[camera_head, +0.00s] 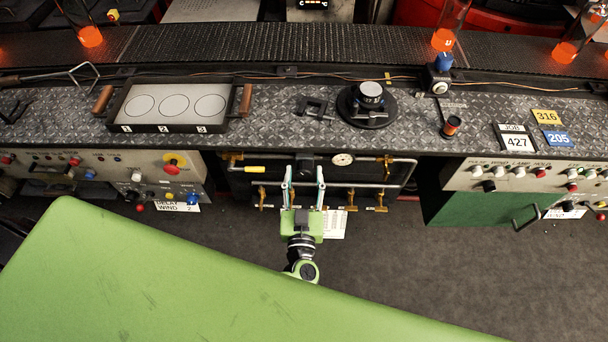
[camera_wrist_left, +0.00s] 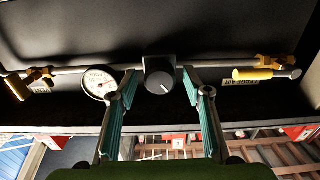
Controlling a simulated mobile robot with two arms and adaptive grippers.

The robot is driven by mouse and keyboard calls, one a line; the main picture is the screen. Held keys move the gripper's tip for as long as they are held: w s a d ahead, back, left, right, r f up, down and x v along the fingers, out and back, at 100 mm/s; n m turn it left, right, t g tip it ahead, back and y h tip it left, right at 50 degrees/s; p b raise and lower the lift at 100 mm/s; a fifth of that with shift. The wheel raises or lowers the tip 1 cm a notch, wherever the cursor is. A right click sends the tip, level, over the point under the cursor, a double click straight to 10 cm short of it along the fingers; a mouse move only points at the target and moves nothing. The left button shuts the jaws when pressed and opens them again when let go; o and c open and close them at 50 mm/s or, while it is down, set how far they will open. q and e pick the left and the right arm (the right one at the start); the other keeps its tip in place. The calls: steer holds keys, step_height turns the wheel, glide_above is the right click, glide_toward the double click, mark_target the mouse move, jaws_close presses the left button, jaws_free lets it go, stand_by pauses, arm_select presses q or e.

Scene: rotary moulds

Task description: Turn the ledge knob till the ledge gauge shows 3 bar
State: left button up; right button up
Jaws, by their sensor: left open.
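The ledge knob (camera_head: 305,164) is a black knob on the pipework under the ledge. It also shows in the left wrist view (camera_wrist_left: 160,76), with a short white mark slanting toward the lower right of its face. The ledge gauge (camera_head: 343,159) is a round white dial beside it; in the left wrist view the gauge (camera_wrist_left: 99,82) is left of the knob, partly behind a finger. Its reading is too small to tell. My left gripper (camera_head: 304,173) is open and empty, its fingers pointing at the knob from either side, not closed on it. My right gripper is not in view.
Pipes with brass valves and a yellow-handled valve (camera_head: 262,169) flank the knob; the yellow handle also shows in the left wrist view (camera_wrist_left: 252,74). A white paper (camera_head: 335,225) is beside my gripper. Control panels (camera_head: 160,170) stand left and right (camera_head: 520,174). Open floor lies below right.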

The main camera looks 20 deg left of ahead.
arm_select(q)
steer(key=c, duration=1.1)
